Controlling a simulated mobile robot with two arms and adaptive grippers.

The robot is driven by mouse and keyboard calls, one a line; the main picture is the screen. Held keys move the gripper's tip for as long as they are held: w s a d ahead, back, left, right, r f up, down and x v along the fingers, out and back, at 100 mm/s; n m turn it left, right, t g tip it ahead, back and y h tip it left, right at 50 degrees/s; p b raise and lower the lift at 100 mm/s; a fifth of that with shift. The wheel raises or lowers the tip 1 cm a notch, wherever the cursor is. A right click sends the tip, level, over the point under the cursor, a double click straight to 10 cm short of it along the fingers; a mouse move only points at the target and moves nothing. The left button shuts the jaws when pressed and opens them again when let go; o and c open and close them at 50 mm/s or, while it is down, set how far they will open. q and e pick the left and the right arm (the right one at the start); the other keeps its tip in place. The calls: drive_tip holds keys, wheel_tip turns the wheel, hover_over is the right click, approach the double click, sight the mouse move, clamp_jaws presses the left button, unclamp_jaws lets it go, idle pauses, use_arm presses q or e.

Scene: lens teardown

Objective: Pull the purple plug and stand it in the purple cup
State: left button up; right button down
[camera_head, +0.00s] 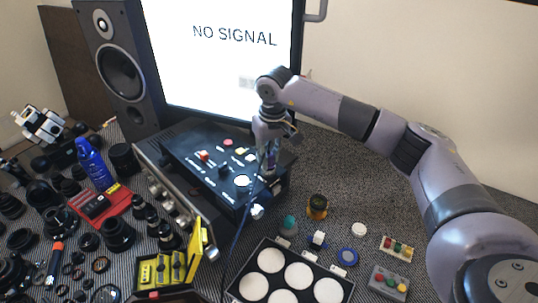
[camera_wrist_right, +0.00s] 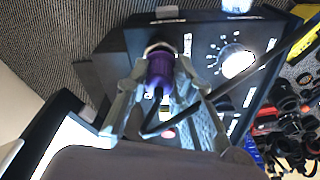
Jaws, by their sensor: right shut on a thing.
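The purple plug (camera_wrist_right: 159,72) shows in the right wrist view at the edge of the black control box (camera_head: 190,165), with a silvery ring at its far end and a dark cable at its near end. My right gripper (camera_wrist_right: 160,82) is shut on it, one finger on each side. In the head view, my right gripper (camera_head: 268,170) points down at the box's right end, and the plug is mostly hidden there. I cannot tell whether the plug still sits in a socket. I cannot make out a purple cup. My left gripper is out of view.
A tray with white round pads (camera_head: 298,276) stands in front. Small cups, an amber one (camera_head: 317,207) and a teal one (camera_head: 289,224), stand between it and the box. A dark cable (camera_head: 236,235) runs down from the box. Lenses and a speaker (camera_head: 118,70) crowd the left.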

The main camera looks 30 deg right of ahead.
sight(272, 167)
drive_tip(key=shift+f, duration=0.2)
drive_tip(key=c, duration=1.3)
unclamp_jaws()
drive_tip(key=r, duration=0.4)
drive_tip(key=s+r, duration=0.1)
drive_tip(key=r, duration=0.7)
drive_tip(key=shift+s, duration=0.25)
